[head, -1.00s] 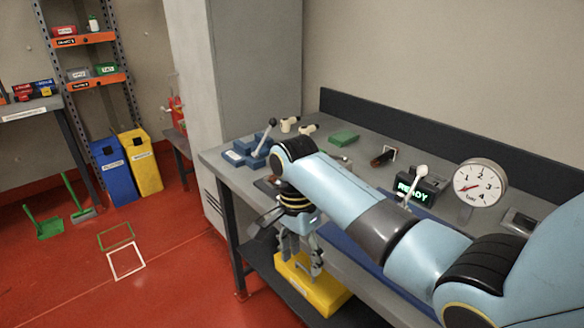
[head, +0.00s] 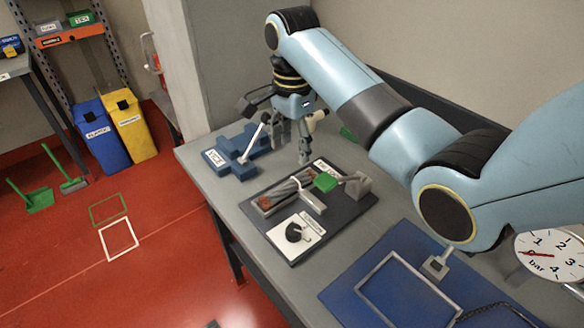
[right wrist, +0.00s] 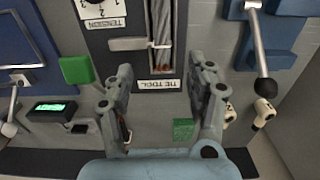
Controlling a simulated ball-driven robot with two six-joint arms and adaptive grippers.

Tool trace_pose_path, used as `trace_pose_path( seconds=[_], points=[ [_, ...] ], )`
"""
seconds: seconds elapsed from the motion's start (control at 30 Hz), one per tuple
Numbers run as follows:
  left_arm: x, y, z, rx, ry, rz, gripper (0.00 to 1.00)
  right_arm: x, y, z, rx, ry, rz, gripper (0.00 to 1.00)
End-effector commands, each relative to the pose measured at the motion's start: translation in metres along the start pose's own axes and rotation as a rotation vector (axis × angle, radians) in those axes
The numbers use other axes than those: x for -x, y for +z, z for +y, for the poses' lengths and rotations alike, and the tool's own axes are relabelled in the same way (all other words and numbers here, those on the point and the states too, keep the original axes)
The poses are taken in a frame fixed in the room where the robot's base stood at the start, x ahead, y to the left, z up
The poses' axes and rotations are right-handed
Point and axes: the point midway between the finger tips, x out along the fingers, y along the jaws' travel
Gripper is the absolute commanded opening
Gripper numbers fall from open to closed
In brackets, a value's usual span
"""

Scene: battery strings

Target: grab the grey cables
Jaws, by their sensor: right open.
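Grey cables with reddish strands among them lie in an open metal trough (head: 262,206) on a dark board on the bench. In the right wrist view the grey cables (right wrist: 165,22) run lengthwise in the trough at the top centre, beside a label reading "TIE TOOL". My right gripper (head: 295,158) points down over the bench, behind the trough and apart from it. In the right wrist view the right gripper (right wrist: 161,72) is open and empty, its fingers either side of the label, short of the cables. My left gripper is not in view.
A green-ended lever (head: 325,182) stands by the trough, and a tension dial plate (head: 295,235) is in front. A blue vice (head: 232,158) is at left. A blue mat (head: 345,300) with a grey frame lies at right. A pressure gauge (head: 550,258) stands far right.

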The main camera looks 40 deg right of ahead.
Motion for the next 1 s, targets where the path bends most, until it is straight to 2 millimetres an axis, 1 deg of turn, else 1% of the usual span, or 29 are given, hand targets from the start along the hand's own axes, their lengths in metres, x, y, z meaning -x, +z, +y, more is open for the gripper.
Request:
trace_pose_path(
  seconds=[0.03,0.23,0.3,0.4,0.53,0.7,0.8,1.0],
  points=[
    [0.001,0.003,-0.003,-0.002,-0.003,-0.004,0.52,-0.006,0.001,0.001,0.0,0.006,-0.002,0.56],
    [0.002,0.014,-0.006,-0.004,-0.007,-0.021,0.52,-0.04,0.002,0.001,0.001,0.006,-0.003,0.56],
    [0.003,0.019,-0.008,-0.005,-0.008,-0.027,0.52,-0.048,0.002,0.001,0.001,0.005,-0.002,0.56],
    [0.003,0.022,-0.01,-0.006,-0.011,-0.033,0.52,-0.054,0.002,0.0,0.001,0.003,-0.001,0.56],
    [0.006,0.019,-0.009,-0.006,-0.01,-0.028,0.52,-0.069,0.005,-0.001,0.001,0.006,-0.002,0.56],
    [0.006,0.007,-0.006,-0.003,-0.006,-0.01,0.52,-0.096,0.007,-0.004,0.0,0.005,-0.001,0.56],
    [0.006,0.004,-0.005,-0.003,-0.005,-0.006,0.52,-0.104,0.007,-0.004,0.0,0.003,-0.001,0.56],
    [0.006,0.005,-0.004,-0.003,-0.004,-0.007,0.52,-0.106,0.007,-0.004,0.001,0.001,0.0,0.56]
  ],
)
